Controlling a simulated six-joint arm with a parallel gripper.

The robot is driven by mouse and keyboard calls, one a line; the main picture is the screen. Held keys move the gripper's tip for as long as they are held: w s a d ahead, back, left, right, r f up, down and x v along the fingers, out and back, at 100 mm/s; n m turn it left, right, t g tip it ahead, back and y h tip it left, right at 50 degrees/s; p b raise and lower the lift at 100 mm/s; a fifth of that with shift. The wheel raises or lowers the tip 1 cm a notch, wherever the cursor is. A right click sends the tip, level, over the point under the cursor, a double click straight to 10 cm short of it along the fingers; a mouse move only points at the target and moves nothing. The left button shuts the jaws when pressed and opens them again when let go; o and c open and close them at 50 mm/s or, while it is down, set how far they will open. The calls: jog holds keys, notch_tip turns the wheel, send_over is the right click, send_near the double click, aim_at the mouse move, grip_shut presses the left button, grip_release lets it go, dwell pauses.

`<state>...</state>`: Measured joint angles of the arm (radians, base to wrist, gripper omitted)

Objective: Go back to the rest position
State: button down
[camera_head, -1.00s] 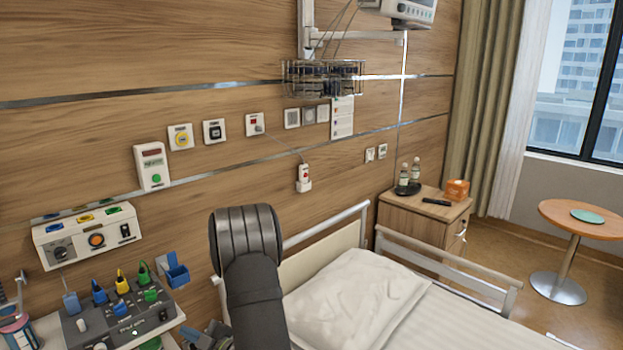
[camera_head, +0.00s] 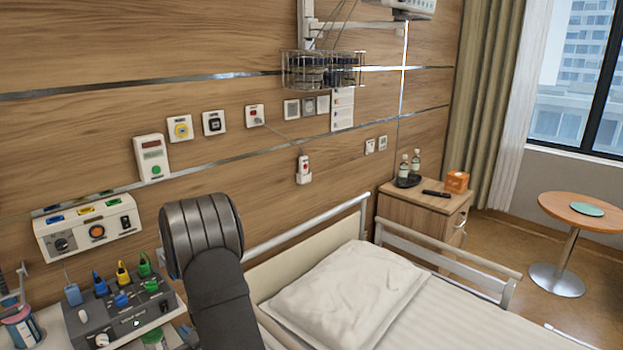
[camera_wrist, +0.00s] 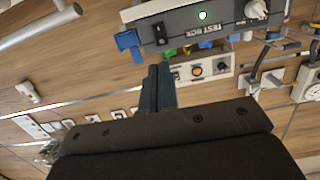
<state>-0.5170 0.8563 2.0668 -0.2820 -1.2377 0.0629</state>
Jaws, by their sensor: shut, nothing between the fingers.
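My gripper (camera_wrist: 158,85) shows in the wrist view with its two dark fingers together, shut and empty. The wrist view is upside down relative to the room; the fingers overlap the view of the wall panel (camera_wrist: 215,66) and sit beside the grey test box (camera_wrist: 180,28). In the head view my dark arm rises at lower centre-left, between the test box (camera_head: 125,312) and the bed (camera_head: 430,318); the gripper itself is hidden there.
A wall panel (camera_head: 85,248), a call unit (camera_head: 151,157) and several switches line the wood wall. A hanging handset (camera_head: 303,170) is right of my arm. The bed rail (camera_head: 450,265), pillow (camera_head: 350,295) and bedside cabinet (camera_head: 420,213) lie to the right.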

jog(key=x, duration=0.3)
jog(key=shift+a, duration=0.1)
